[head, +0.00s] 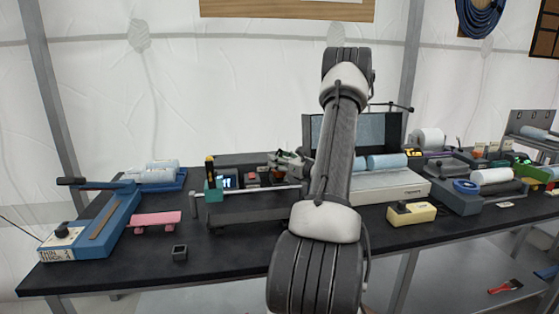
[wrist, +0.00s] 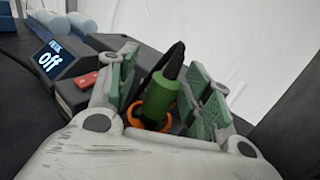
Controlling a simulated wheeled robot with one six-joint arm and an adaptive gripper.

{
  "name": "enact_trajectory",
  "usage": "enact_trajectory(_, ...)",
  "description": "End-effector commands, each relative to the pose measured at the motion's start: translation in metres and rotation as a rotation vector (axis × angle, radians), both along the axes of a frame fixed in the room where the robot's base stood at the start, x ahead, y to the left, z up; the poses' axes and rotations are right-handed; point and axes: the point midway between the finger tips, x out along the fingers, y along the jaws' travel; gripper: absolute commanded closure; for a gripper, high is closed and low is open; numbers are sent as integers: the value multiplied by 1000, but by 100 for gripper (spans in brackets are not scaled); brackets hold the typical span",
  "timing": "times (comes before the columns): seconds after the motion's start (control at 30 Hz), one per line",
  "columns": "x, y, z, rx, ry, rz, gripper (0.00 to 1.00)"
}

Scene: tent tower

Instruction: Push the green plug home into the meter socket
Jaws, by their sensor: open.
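The green plug (wrist: 161,97) with a black tip stands between the two fingers of my gripper (wrist: 160,85) in the wrist view. The fingers are open, with green pads on either side of the plug. An orange ring (wrist: 133,116) shows around or beside the plug's lower part; how deep the plug sits is hidden. The dark meter (wrist: 75,64) with a lit screen reading "off" lies to the left of my gripper. In the head view my gripper (head: 291,160) is over the back of the bench, right of the lit screen (head: 229,182). My arm hides part of that area.
The black bench (head: 225,262) is crowded. A blue device (head: 95,222) and a pink stand (head: 156,219) are at left, with a small dark cup (head: 179,252) near the front. A cream box (head: 411,212) is at right. The front middle-left of the bench is clear.

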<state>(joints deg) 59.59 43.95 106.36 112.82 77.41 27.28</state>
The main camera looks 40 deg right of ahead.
Motion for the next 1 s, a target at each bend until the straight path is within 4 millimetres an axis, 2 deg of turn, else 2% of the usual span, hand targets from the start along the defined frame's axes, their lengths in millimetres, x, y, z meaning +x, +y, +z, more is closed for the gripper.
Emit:
enact_trajectory(0.3, 0, 0, 67, -14, -7, 0, 50)
enact_trajectory(0.5, 0, 0, 96, -18, -10, -1, 50)
enact_trajectory(0.67, 0, 0, 102, -18, -10, -1, 50)
enact_trajectory(1.0, 0, -1, 102, -19, -12, -1, 50)
